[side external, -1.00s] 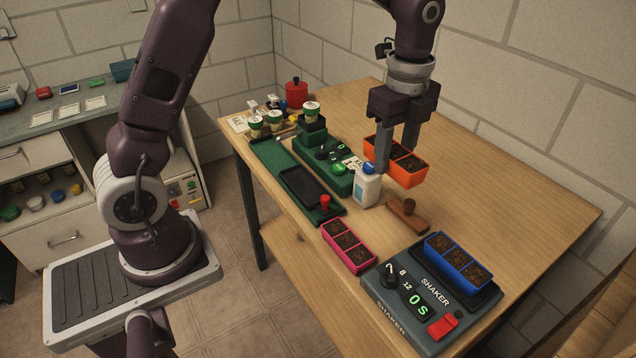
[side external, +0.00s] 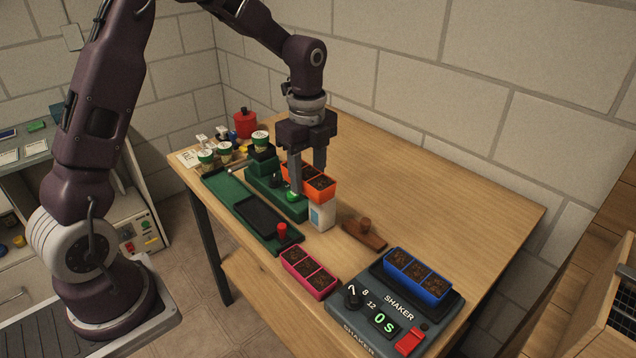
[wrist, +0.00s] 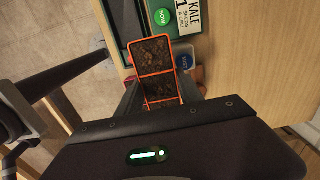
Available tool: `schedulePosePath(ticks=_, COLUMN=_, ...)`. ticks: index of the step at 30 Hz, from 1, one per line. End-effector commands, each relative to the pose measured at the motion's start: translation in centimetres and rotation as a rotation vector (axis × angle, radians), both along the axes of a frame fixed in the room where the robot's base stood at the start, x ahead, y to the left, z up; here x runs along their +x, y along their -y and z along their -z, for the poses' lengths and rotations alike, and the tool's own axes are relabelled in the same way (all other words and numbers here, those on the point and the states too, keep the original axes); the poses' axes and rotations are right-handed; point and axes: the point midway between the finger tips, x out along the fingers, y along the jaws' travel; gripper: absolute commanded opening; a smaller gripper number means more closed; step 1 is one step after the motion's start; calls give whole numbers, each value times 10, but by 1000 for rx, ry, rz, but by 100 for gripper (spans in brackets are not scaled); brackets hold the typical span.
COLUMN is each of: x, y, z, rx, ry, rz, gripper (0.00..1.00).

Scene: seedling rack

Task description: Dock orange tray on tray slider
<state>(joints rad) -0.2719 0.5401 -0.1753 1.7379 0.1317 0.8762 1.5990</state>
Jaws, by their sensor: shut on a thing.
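The orange tray (side external: 322,191), with soil in its cells, hangs above the table between the fingers of my gripper (side external: 309,180). My gripper is shut on it. In the wrist view the orange tray (wrist: 155,66) extends out past the fingers, and its near end is hidden by my gripper. The tray slider is a black plate (side external: 262,215) on a long green track (side external: 226,187), with a red knob (side external: 282,230) at its near end. The plate is empty. The tray is apart from it, to its right and higher in the side view.
A green seeder (side external: 290,206) with a green button stands between slider and tray. A white bottle (side external: 321,217) stands just below the tray in the picture. A pink tray (side external: 309,272), a wooden tamper (side external: 364,234) and a shaker (side external: 375,318) holding a blue tray (side external: 418,273) are nearer.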

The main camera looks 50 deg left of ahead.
Motion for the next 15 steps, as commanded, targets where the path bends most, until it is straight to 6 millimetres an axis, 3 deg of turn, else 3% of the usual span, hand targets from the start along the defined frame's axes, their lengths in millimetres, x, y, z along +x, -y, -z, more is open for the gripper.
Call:
schedulePosePath(ticks=1, x=-8, y=-24, z=11, rx=0, ry=-5, rz=-10, gripper=0)
schedulePosePath(ticks=3, x=-20, y=-54, z=25, rx=-2, ry=-6, rz=-10, gripper=0)
schedulePosePath(ticks=6, x=-39, y=-86, z=41, rx=-6, ry=-4, rz=-5, gripper=0)
schedulePosePath(ticks=10, x=-55, y=-109, z=53, rx=-10, ry=1, rz=4, gripper=0)
schedulePosePath(ticks=15, x=-59, y=-114, z=66, rx=-13, ry=2, rz=10, gripper=0)
